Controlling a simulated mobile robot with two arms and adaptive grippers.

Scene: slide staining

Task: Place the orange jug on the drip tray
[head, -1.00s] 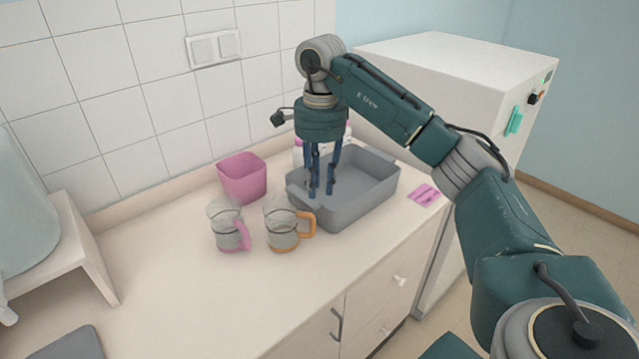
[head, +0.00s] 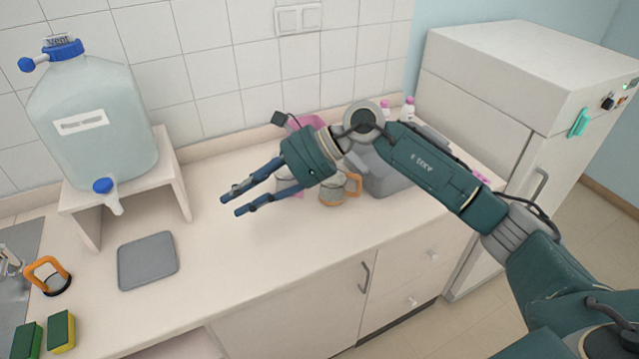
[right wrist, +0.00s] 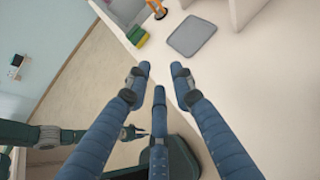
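The orange jug (head: 335,192), clear with an orange handle and base, stands on the counter in the head view, just right of my right gripper's palm. The drip tray (head: 147,260) is a flat grey square on the counter at left, in front of the bottle stand; it also shows in the right wrist view (right wrist: 192,35). My right gripper (head: 231,204) is open and empty above the counter, fingers pointing left, between jug and tray; its spread fingers also show in the right wrist view (right wrist: 159,85). My left gripper (right wrist: 132,133) seems to show small there, its opening unclear.
A pink-handled jug (head: 289,184) is partly hidden behind my right gripper. A grey basin (head: 385,175) and a pink tub (head: 308,122) stand behind. A large bottle (head: 95,125) sits on a white stand (head: 170,175). Sponges (head: 61,332) and an orange-handled item (head: 45,272) are by the sink.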

